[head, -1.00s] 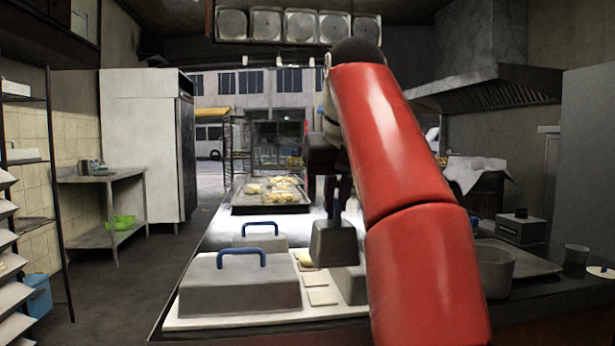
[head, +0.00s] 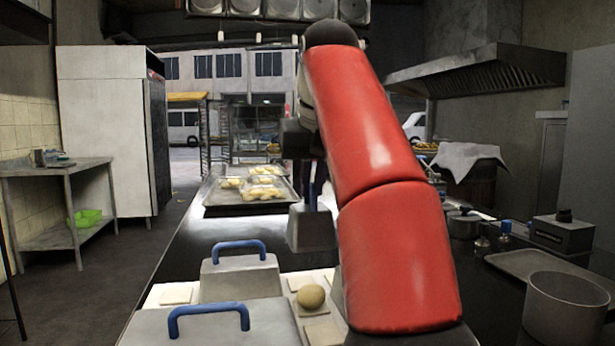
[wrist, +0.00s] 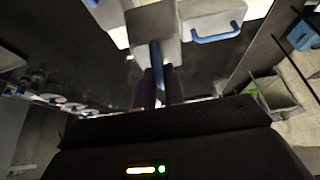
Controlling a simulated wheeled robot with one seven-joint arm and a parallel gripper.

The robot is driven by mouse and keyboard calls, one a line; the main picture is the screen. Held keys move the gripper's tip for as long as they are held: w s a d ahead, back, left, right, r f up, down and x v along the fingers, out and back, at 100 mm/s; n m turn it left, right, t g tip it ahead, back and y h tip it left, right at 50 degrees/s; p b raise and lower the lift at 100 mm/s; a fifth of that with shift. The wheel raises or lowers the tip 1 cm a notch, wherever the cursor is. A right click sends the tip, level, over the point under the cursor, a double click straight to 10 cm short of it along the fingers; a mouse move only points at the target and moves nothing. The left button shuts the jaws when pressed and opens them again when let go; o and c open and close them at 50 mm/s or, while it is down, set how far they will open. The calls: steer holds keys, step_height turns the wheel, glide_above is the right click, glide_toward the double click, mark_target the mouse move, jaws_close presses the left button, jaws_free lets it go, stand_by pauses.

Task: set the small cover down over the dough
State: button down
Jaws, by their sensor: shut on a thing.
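The small cover (head: 311,231), a grey box shape, hangs from my gripper (head: 311,193) above the counter. In the wrist view, my gripper (wrist: 160,86) is shut on the blue handle (wrist: 155,55) of this cover (wrist: 150,27). The dough (head: 311,296), a round tan ball, sits uncovered on a pale square tile. In the head view it shows below the held cover, with a gap between them. The dough cannot be made out in the wrist view.
Two larger grey covers with blue handles, a middle one (head: 240,277) and a big one (head: 215,326), stand left of the dough. Trays of pastries (head: 250,198) lie further along the counter. A metal pot (head: 565,310) stands at right. My red arm blocks part of the view.

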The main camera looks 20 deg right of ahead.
mark_target(315, 241)
steer(key=shift+s+f, duration=0.2)
steer(key=shift+f, duration=1.7)
steer(key=shift+f+b, duration=2.85)
steer(key=shift+f, duration=0.9)
steer(key=shift+s+a, duration=0.1)
steer(key=shift+s, duration=0.25)
steer(key=shift+f+b, duration=0.3)
steer(key=shift+f, duration=0.15)
steer(key=c, duration=1.4)
jaws_free()
